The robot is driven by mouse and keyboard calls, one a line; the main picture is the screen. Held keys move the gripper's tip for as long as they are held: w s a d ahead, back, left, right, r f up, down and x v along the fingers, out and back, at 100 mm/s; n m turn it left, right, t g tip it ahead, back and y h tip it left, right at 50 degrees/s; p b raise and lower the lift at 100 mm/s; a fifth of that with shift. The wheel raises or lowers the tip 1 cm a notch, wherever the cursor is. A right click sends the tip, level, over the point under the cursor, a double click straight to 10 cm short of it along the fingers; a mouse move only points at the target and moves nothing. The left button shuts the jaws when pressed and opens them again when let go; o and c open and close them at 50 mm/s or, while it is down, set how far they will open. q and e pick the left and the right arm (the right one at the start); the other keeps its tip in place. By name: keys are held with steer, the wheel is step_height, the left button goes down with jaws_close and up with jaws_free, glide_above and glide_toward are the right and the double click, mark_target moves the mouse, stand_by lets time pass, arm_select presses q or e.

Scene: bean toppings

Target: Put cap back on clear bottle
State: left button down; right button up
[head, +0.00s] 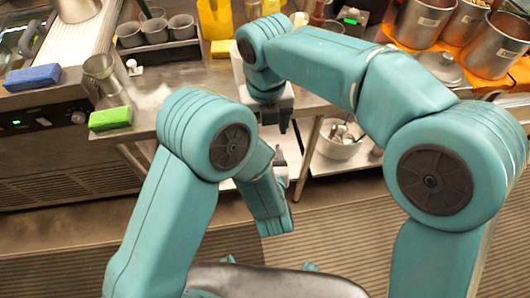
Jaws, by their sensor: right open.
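My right gripper (275,122) hangs over the front edge of the counter, open, with its fingers pointing down; I see nothing between them. My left gripper (280,162) is lower, in front of the counter and mostly hidden by its own arm, so its jaws cannot be read. A pale, whitish container (238,66) stands behind my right wrist, mostly covered; I cannot tell if it is the clear bottle. A small white piece (133,67) lies on the counter at the left; I cannot tell if it is the cap.
A metal cup (101,72), a green sponge (110,118) and a blue sponge (32,77) are at the left. Grey cups (154,30) and a yellow jug (214,20) stand behind. Steel pots (422,22) fill the back right. A bowl of utensils (338,148) sits on a lower shelf.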

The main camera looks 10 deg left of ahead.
step_height(320, 180, down, 8)
steer(key=shift+f, duration=0.1)
stand_by(0.5)
steer(key=c, duration=1.1)
steer(key=m, duration=0.3)
